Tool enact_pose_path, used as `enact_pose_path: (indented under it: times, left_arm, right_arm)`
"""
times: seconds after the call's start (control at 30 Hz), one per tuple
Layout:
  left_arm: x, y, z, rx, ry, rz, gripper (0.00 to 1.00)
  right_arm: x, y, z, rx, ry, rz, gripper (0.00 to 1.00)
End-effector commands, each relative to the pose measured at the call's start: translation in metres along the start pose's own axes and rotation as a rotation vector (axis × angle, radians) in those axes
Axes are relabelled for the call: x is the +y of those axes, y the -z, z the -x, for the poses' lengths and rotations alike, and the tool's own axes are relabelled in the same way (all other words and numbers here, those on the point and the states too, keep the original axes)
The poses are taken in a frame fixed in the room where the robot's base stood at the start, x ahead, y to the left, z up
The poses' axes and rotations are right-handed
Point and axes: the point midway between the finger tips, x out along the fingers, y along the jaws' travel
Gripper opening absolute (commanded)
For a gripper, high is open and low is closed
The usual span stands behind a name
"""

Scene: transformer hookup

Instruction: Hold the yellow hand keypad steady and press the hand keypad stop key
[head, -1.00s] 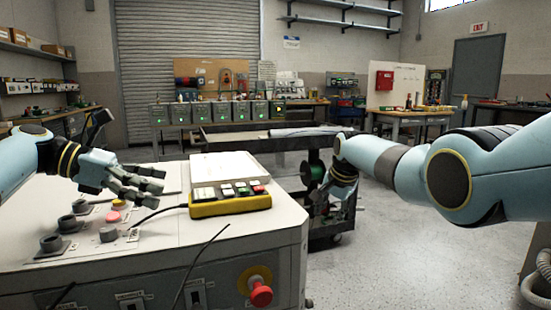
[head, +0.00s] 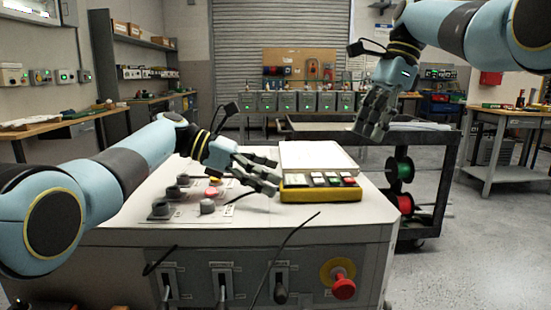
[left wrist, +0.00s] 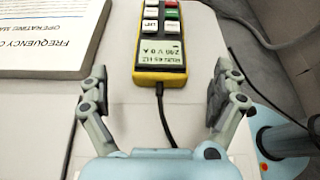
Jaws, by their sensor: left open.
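The yellow hand keypad (head: 321,195) lies on the light cabinet top, with white, green and red keys. Its red key (head: 349,181) is at the right end; it also shows at the top edge of the left wrist view (left wrist: 171,3). My left gripper (head: 268,174) is open just left of the keypad. In the left wrist view the keypad (left wrist: 160,77) lies ahead between the spread fingers, its display and cable end nearest, with no clear contact. My right gripper (head: 372,122) is raised above and right of the keypad; its finger opening is unclear.
A white manual (head: 315,155) lies directly behind the keypad. A black cable (left wrist: 160,110) leaves the keypad's near end. Grey knobs and a pink button (head: 212,192) stand left on the cabinet. A red stop knob (head: 343,288) is on its front. A cart (head: 430,165) stands right.

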Motion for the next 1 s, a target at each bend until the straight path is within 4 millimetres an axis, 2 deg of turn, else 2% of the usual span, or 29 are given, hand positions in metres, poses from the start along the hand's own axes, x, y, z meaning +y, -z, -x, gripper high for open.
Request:
enact_pose_path:
  times: [0.1, 0.3, 0.5, 0.73, 0.77, 1.0]
  left_arm:
    - [0.000, -0.001, -0.024, -0.001, 0.002, 0.000, 0.96]
    - [0.000, -0.001, -0.054, -0.001, 0.002, 0.001, 0.96]
    - [0.000, -0.001, -0.065, 0.001, 0.000, -0.002, 0.96]
    - [0.000, 0.000, -0.066, 0.000, 0.000, -0.001, 0.96]
    - [0.000, 0.000, -0.066, 0.000, 0.000, -0.001, 0.95]
    - [0.000, 0.000, -0.066, 0.000, -0.001, -0.001, 0.63]
  right_arm:
    - [0.000, 0.000, 0.000, 0.000, 0.000, 0.000, 0.38]
    - [0.000, 0.000, 0.000, 0.001, 0.001, 0.001, 0.38]
    - [0.000, 0.001, 0.000, 0.001, 0.001, 0.001, 0.38]
    - [0.000, 0.001, 0.000, 0.001, 0.001, 0.001, 0.38]
    - [0.000, 0.001, 0.000, 0.001, 0.001, 0.001, 0.38]
    - [0.000, 0.001, 0.000, 0.001, 0.001, 0.001, 0.38]
